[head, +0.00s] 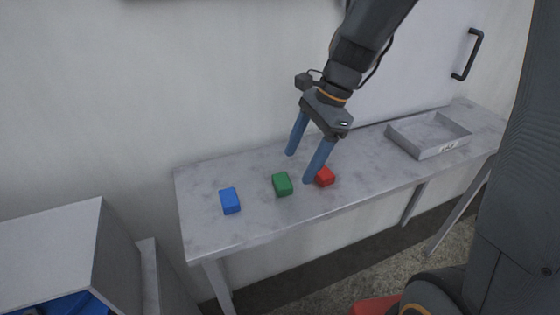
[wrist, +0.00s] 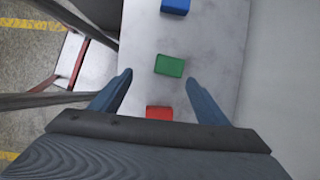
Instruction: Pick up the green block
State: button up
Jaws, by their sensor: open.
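The green block (head: 282,184) lies on the marbled grey table (head: 240,225), between a blue block and a red block. It also shows in the wrist view (wrist: 169,65), just beyond and between the fingertips. My gripper (head: 298,168) is open and empty, its blue fingers pointing down above the table. In the head view its fingertips are near the green and red blocks, and one finger partly hides the red block. In the wrist view my gripper (wrist: 160,85) has its two fingers wide apart, with no block between them at fingertip height that I can make out.
The blue block (head: 230,200) lies left of the green one, and the red block (head: 324,176) lies right of it. A shallow grey tray (head: 440,151) stands at the table's right end. A wall is behind the table; a grey box (head: 60,240) stands at lower left.

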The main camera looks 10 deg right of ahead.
aim_at(283, 180)
jog(key=shift+m, duration=0.5)
jog(key=shift+w+a+f+p, duration=0.25)
jog(key=shift+a+f, duration=0.35)
jog(key=shift+f, duration=0.5)
jog(key=shift+w+a+f+p, duration=0.15)
jog(key=shift+a+f+p, duration=0.15)
jog(key=shift+a+f, duration=0.55)
jog(key=shift+w+a+f+p, duration=0.2)
jog(key=shift+a+f+p, duration=0.15)
jog(key=shift+f, duration=0.95)
jog(key=c, duration=1.2)
